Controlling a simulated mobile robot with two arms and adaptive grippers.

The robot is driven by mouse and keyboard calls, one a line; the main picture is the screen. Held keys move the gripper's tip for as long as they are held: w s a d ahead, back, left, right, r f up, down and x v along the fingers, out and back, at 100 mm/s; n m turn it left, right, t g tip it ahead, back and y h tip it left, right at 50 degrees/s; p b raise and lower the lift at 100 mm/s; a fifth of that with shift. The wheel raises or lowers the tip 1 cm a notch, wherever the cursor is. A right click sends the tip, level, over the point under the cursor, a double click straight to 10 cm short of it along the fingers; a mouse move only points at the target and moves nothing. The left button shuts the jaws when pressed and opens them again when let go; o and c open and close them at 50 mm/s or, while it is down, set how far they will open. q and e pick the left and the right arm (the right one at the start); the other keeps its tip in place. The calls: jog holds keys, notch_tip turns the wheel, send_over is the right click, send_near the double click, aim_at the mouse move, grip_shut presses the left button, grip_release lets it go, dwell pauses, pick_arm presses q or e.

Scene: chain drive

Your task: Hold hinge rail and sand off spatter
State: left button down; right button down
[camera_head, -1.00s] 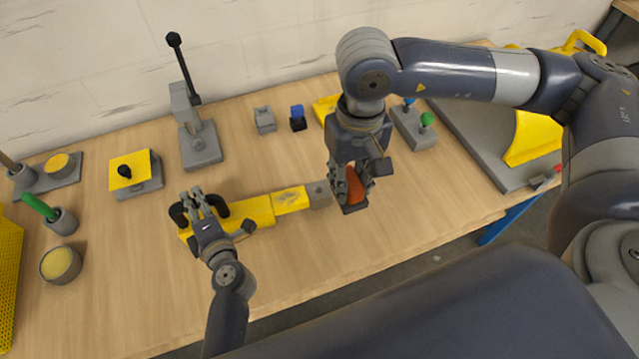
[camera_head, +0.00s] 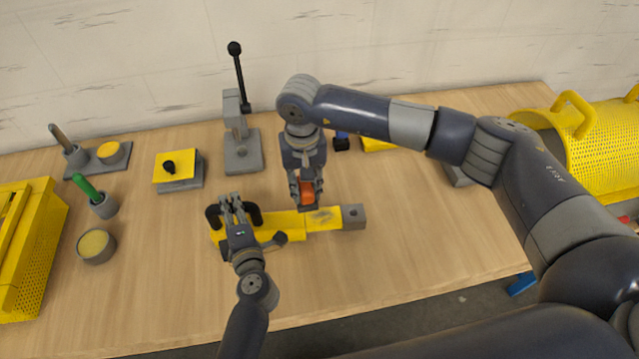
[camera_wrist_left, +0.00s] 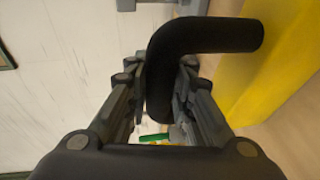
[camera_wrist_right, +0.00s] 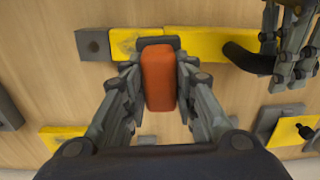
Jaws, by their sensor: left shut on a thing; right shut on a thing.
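The yellow hinge rail (camera_head: 289,223) lies along the bench, with black handles at its left and a grey block (camera_head: 354,216) at its right end. A dull, rough-looking patch (camera_head: 325,217) marks its yellow face near that block. My left gripper (camera_head: 232,208) is shut on a black handle, which runs between its fingers in the left wrist view (camera_wrist_left: 162,60). My right gripper (camera_head: 306,190) is shut on an orange sanding block (camera_wrist_right: 158,78), pointing down at the rail just left of the patch. I cannot tell whether the block touches the rail.
A grey lever press (camera_head: 241,150) stands behind the rail. A yellow-topped block (camera_head: 177,168), a grey cup (camera_head: 97,246) and a green-handled tool (camera_head: 90,190) stand to the left. A yellow perforated guard (camera_head: 590,135) is at far right.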

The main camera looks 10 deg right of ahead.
jog(key=shift+a+f, duration=0.1)
jog(key=shift+f, duration=3.45)
jog(key=shift+w+d+f, duration=0.1)
jog(key=shift+d+f, duration=0.15)
jog(key=shift+f, duration=0.3)
jog(key=shift+s+d, duration=0.2)
jog(key=shift+d, duration=1.7)
jog(key=shift+s+d, duration=0.15)
jog(key=shift+d, duration=1.7)
jog(key=shift+w+a, duration=0.2)
jog(key=shift+a, duration=1.8)
jog(key=shift+w+a, duration=0.15)
jog(key=shift+a, duration=1.85)
jog(key=shift+r, duration=4.1)
